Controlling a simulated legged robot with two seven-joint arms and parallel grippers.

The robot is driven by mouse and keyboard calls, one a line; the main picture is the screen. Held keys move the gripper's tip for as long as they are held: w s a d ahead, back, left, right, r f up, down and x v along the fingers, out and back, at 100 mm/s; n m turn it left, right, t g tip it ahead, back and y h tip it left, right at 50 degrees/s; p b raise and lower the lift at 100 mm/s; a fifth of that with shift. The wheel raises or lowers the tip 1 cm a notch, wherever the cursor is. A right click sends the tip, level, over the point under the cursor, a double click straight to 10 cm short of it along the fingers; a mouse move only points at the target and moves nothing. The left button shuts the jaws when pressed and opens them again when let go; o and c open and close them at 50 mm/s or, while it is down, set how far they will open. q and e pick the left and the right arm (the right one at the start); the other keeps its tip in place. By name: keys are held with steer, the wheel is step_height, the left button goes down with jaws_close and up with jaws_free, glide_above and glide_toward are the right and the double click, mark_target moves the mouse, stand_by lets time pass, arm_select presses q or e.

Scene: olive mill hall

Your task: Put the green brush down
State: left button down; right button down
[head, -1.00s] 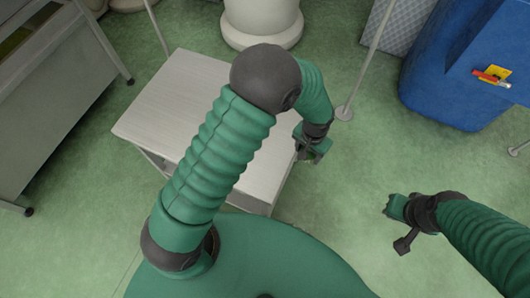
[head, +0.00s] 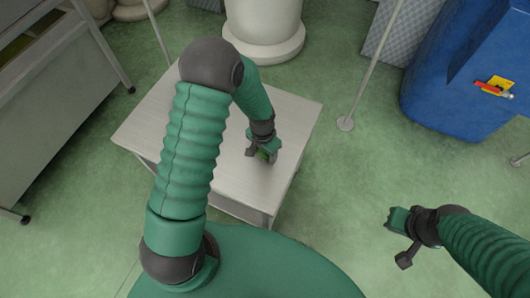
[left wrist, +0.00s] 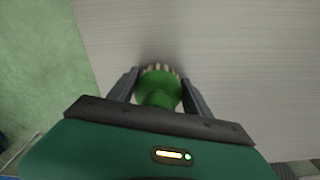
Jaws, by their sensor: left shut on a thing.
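The green brush (left wrist: 158,90) is between the two fingers of my left gripper (left wrist: 158,98) in the left wrist view, with pale bristles along its far edge. The gripper is shut on it. In the head view my left gripper (head: 262,154) is over the right part of the pale table (head: 222,178), and only a little of the brush shows there. I cannot tell whether the brush touches the table top. My right gripper (head: 393,220) is over the floor at the right, apart from the table; its jaws are too small to judge.
A blue bin-like body (head: 440,100) stands at the right back, with a thin post (head: 368,70) near it. A white round pedestal (head: 264,35) stands behind the table. A grey metal unit (head: 50,110) is at the left. The visible table top is otherwise bare.

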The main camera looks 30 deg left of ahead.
arm_select(q)
steer(key=shift+f, duration=0.1)
steer(key=shift+f+b, duration=0.3)
steer(key=shift+f, duration=0.15)
steer(key=c, duration=0.6)
jaws_free()
steer(key=shift+s, duration=0.1)
steer(key=shift+o, duration=0.7)
